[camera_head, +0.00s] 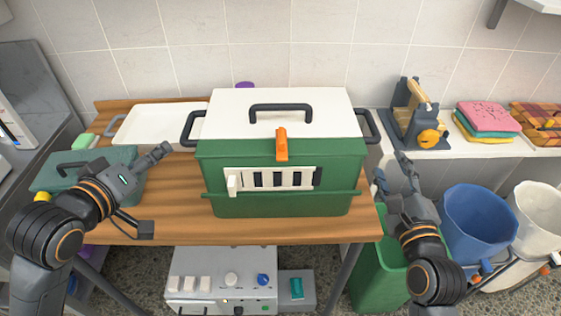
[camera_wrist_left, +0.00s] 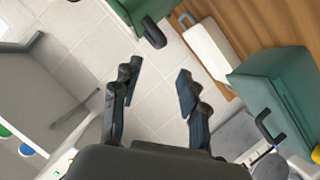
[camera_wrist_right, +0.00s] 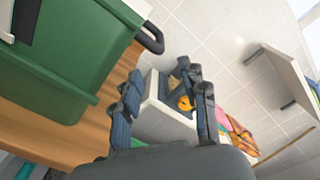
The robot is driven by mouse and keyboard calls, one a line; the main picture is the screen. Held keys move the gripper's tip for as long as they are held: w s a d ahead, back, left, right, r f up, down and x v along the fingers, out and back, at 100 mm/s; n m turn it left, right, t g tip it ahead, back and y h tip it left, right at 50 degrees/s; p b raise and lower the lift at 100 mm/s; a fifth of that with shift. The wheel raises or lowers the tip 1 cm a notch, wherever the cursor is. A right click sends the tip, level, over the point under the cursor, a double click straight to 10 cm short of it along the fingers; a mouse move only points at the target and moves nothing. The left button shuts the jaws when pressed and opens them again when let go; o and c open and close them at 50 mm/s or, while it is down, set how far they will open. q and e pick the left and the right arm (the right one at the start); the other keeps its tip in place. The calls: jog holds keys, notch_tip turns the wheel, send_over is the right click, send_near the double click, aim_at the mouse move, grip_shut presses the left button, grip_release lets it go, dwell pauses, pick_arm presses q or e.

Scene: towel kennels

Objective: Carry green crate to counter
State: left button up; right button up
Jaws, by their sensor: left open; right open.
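The green crate (camera_head: 280,190) stands upright on the wooden table (camera_head: 170,215). It has a white lid with a black top handle, an orange latch, a barred front window and black side handles. My left gripper (camera_head: 158,158) is open and empty, left of the crate and apart from its left handle (camera_head: 193,128). My right gripper (camera_head: 391,172) is open and empty, right of the crate and below its right handle (camera_head: 369,126). That handle also shows in the right wrist view (camera_wrist_right: 150,38). The white counter (camera_head: 465,156) is behind and right of the table.
A tape dispenser (camera_head: 415,112), folded towels (camera_head: 487,118) and a plaid cloth (camera_head: 540,120) occupy the counter. A white tray (camera_head: 160,122) and dark green case (camera_head: 60,178) are left. A blue bin (camera_head: 480,225) and white bin (camera_head: 540,208) stand right.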

aim_at(182, 137)
pick_arm(q)
jog(key=x, duration=1.4)
jog(key=shift+s, duration=0.1)
pick_arm(e)
jog(key=w, duration=1.4)
pick_arm(q)
jog(key=shift+c, duration=0.3)
pick_arm(e)
jog(key=shift+s, duration=0.1)
jog(key=shift+c, duration=0.3)
pick_arm(q)
grip_shut()
pick_arm(e)
jog(key=shift+d+f, duration=0.1)
grip_shut()
pick_arm(q)
jog(key=shift+f, duration=0.1)
